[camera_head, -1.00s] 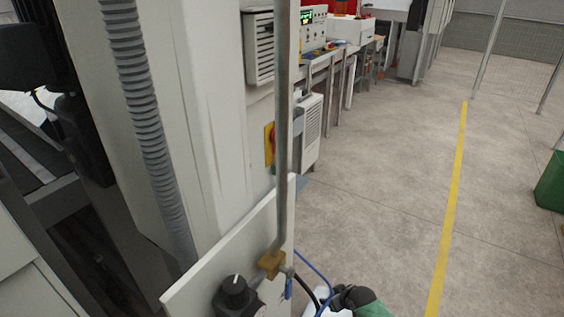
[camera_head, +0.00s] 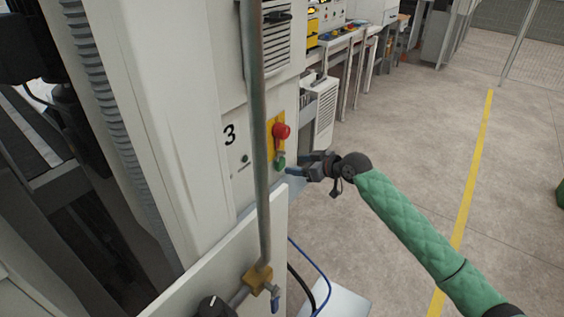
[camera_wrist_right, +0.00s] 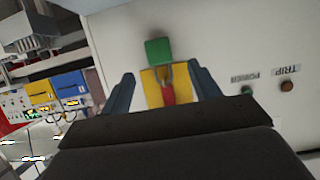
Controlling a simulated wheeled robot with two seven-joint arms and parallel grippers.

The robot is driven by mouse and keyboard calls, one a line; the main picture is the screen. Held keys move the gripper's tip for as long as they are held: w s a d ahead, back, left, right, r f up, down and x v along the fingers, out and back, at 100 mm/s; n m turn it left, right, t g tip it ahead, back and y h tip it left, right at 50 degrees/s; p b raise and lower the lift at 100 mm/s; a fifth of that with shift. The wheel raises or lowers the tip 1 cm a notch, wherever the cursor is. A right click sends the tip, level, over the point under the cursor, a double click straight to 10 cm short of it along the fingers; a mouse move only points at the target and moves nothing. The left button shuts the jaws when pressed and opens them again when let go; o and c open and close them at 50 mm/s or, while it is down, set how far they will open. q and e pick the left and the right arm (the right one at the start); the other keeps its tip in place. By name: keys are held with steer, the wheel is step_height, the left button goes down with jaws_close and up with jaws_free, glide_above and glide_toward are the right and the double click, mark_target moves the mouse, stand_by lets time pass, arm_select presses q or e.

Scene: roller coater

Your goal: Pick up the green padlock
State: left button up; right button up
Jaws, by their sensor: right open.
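The green padlock (camera_head: 280,163) hangs by its shackle below the red switch knob (camera_head: 281,131) on a yellow plate (camera_head: 272,145) of the white machine cabinet. My right gripper (camera_head: 294,168) is open just right of the padlock, its fingers pointing at the cabinet. In the right wrist view, the padlock (camera_wrist_right: 158,50) lies a little beyond the fingertips, roughly between the two fingers in the picture. I see no contact with it. My left gripper is not in view.
A grey upright pipe (camera_head: 257,180) stands just left of the padlock, in front of the cabinet. A white panel (camera_head: 225,262) with a brass valve (camera_head: 258,277) and hoses is below. The floor (camera_head: 420,130) to the right is open.

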mark_target(283, 164)
steer(key=shift+b+x, duration=0.3)
steer(key=shift+x, duration=1.15)
steer(key=x, duration=0.2)
steer(key=b+x, duration=0.1)
steer(key=x, duration=0.1)
steer(key=shift+w+f, duration=0.1)
steer(key=shift+f, duration=0.2)
steer(key=shift+d, duration=0.1)
steer(key=c, duration=1.1)
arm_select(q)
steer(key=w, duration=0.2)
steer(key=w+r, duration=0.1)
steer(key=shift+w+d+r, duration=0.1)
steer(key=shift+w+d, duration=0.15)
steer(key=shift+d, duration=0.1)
